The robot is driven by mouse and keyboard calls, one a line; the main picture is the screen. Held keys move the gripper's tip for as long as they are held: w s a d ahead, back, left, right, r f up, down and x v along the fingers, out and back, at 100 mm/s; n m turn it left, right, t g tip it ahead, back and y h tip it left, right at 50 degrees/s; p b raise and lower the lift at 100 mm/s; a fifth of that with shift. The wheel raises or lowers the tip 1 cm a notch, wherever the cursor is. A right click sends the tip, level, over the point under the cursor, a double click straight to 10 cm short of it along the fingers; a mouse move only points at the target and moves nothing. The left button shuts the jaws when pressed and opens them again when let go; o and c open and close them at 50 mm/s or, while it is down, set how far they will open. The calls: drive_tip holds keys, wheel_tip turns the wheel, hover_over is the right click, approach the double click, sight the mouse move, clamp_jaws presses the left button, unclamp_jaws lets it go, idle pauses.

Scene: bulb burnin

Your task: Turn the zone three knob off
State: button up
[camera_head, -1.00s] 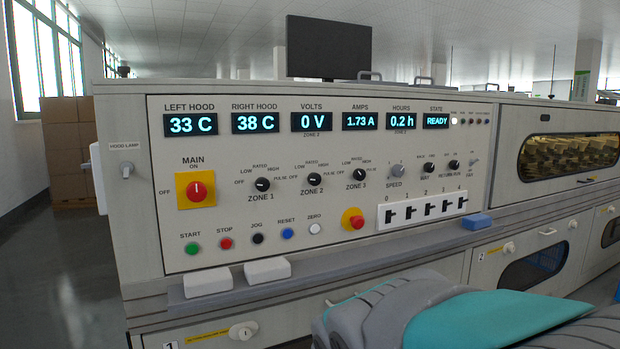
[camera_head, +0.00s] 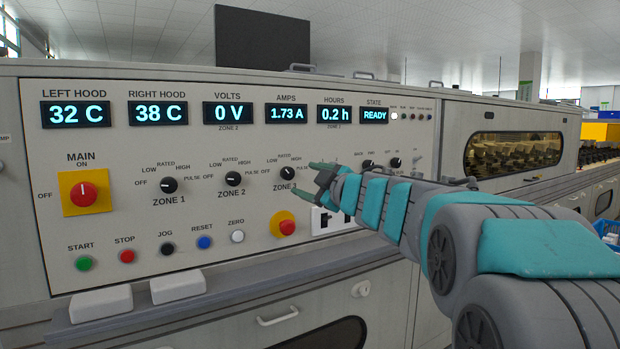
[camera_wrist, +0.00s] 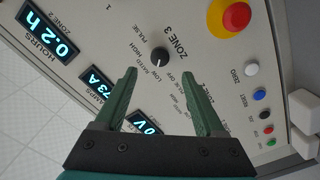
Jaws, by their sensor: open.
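The zone three knob (camera_head: 287,173) is a small round black knob on the upright control panel, with OFF, LOW, RATED, HIGH and PULSE printed around it. In the wrist view the knob (camera_wrist: 160,58) lies just beyond the fingertips, centred between them. Its exact pointer setting is too small to tell. My gripper (camera_head: 303,180) has green fingers and is at the right of the knob in the head view, close to the panel. In the wrist view my gripper (camera_wrist: 159,73) is open and empty, with its fingers apart on either side of the knob's line.
The zone two knob (camera_head: 233,179) and zone one knob (camera_head: 169,185) sit to the left. A red emergency button (camera_head: 284,228) on yellow is just below. The main switch (camera_head: 83,195) is far left. A ledge (camera_head: 230,283) runs beneath the panel. My arm hides the panel's lower right.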

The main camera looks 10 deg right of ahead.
sight(289, 173)
drive_tip(key=shift+x, duration=3.85)
drive_tip(key=shift+c, duration=0.2)
clamp_jaws()
